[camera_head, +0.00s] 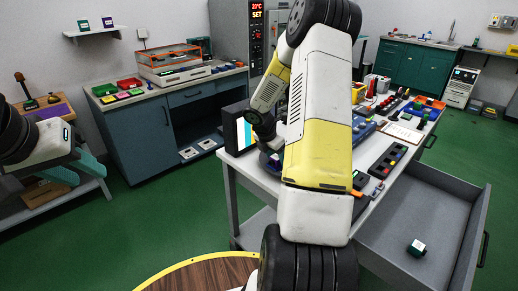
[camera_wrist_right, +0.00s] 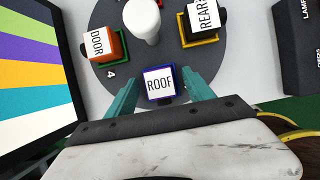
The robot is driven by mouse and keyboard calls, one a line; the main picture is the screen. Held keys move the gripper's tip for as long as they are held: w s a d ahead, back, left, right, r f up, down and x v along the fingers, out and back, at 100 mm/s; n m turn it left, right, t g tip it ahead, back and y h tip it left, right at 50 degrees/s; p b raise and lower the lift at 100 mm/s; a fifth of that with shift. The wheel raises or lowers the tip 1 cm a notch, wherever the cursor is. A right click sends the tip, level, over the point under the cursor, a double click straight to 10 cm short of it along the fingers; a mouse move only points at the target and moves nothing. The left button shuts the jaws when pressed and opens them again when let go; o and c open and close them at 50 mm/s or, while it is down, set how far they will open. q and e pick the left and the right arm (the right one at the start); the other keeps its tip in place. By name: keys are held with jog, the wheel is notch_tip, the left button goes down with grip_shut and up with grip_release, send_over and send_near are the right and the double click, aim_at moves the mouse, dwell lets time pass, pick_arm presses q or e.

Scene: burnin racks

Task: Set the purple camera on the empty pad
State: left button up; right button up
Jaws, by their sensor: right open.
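In the right wrist view, my right gripper (camera_wrist_right: 161,78) is open, its teal fingers on either side of a block marked ROOF (camera_wrist_right: 158,82) with a blue-purple border. I cannot tell whether this is the purple camera or whether the fingers touch it. A small purple item (camera_head: 107,22) sits on the wall shelf; its kind is too small to tell. No empty pad can be made out. My right arm hides much of the worktable in the head view. My left gripper (camera_head: 78,170) appears at far left, its teal fingers apart with nothing visible between them.
On the round grey plate (camera_wrist_right: 112,18) stand an orange DOOR block (camera_wrist_right: 98,44), a REAR block (camera_wrist_right: 203,20) and a white post (camera_wrist_right: 142,18). A striped screen (camera_wrist_right: 30,75) stands left.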

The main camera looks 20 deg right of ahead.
jog(key=shift+r, duration=0.1)
jog(key=v, duration=0.7)
jog(key=shift+a+r, duration=0.15)
jog(key=shift+r, duration=0.1)
jog(key=s+a+r+m+t+y, duration=0.2)
jog(key=s+a+r+m+y, duration=0.1)
jog(key=s+a+r+m, duration=0.6)
jog(key=s+a+r+m+t+y, duration=0.2)
jog(key=s+a+r+m, duration=0.8)
jog(key=s, duration=0.5)
jog(key=r+m+y, duration=0.1)
jog(key=m, duration=0.1)
jog(key=shift+s+r+m, duration=0.3)
jog(key=shift+m, duration=0.1)
